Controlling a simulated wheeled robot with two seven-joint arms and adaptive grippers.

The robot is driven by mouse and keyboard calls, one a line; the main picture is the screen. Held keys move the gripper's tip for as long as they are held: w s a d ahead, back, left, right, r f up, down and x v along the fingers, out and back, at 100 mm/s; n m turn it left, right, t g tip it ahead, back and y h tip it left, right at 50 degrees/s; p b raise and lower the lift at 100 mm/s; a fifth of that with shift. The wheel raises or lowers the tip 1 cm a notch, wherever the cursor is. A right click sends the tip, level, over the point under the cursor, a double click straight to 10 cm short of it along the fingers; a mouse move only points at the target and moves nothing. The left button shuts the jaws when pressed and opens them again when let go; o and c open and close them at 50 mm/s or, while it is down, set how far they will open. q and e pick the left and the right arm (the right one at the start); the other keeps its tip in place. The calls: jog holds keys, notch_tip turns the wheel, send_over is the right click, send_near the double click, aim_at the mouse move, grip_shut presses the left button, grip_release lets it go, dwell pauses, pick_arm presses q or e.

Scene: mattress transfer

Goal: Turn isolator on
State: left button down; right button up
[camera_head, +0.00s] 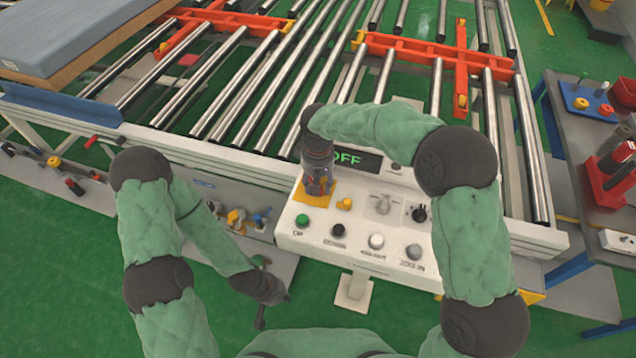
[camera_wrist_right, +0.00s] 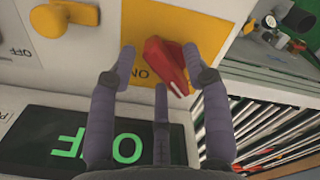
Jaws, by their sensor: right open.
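The isolator is a red rotary handle (camera_wrist_right: 163,66) on a yellow plate (camera_wrist_right: 112,18) in the right wrist view, with "ON" printed beside it. The yellow plate also shows in the head view (camera_head: 318,192), on the white control panel (camera_head: 290,240). My right gripper (camera_wrist_right: 158,58) is open, with its fingers on either side of the red handle; I cannot tell whether they touch it. In the head view, my right gripper (camera_head: 317,186) points down over the plate and hides most of the handle. My left gripper (camera_head: 266,300) hangs low, left of the panel; its finger opening is unclear.
A display (camera_head: 350,158) on the panel reads "OFF" in green. A green button (camera_head: 302,220), black and white knobs and a small yellow knob (camera_head: 344,204) sit close by. The roller conveyor (camera_head: 250,85) lies behind. A side table (camera_head: 575,130) with red items stands at right.

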grip_shut()
jog(key=shift+m, duration=0.3)
jog(key=m, duration=0.3)
jog(key=shift+s+a+m+p, duration=0.1)
jog(key=shift+m+p, duration=0.2)
jog(key=shift+p, duration=0.05)
jog(key=m, duration=0.4)
jog(key=shift+s+a+m, duration=0.1)
jog(key=shift+a+m, duration=0.1)
jog(key=shift+m, duration=0.1)
jog(key=m, duration=0.4)
jog(key=shift+a+m, duration=0.15)
jog(key=shift+m, duration=0.15)
jog(key=shift+a+m, duration=0.2)
jog(key=shift+m, duration=2)
